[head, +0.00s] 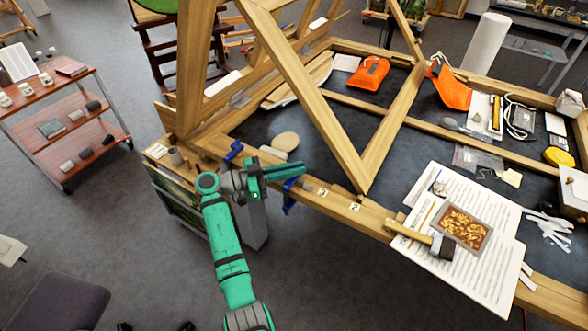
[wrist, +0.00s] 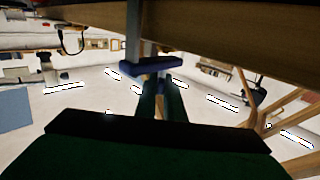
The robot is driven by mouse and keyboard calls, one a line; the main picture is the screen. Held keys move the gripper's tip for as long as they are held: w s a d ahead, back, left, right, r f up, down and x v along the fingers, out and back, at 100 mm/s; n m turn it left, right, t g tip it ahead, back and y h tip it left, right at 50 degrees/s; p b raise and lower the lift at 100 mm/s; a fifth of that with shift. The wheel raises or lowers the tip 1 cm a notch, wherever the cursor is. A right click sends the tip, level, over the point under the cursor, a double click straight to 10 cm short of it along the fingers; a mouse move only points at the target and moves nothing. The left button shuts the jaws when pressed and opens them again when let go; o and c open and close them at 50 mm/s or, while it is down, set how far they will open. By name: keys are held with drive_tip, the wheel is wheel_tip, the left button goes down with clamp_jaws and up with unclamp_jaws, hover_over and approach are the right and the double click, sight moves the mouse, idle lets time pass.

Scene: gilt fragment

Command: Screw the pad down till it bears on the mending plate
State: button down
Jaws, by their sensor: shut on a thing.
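A blue clamp (head: 290,193) hangs on the front beam of the wooden frame. My gripper (head: 300,170), with green fingers pointing right, is at the top of this clamp, just above the beam. In the wrist view, which looks upside down, the blue clamp jaw (wrist: 152,66) and its grey bar (wrist: 133,28) stand against the wood. My two dark fingers (wrist: 161,100) close on the clamp's screw handle just beyond that jaw; the grip itself is mostly dark. The pad and the mending plate under it are not clear in either view.
A second blue clamp (head: 233,152) sits to the left on the frame. Timber struts (head: 310,90) rise behind my gripper. Floor is open in front of the frame.

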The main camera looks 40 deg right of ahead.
drive_tip(key=c, duration=1.9)
unclamp_jaws()
drive_tip(key=shift+s+d+f, duration=0.1)
drive_tip(key=shift+f, duration=0.1)
drive_tip(key=shift+o, duration=0.2)
drive_tip(key=shift+r, duration=0.1)
drive_tip(key=v, duration=1.1)
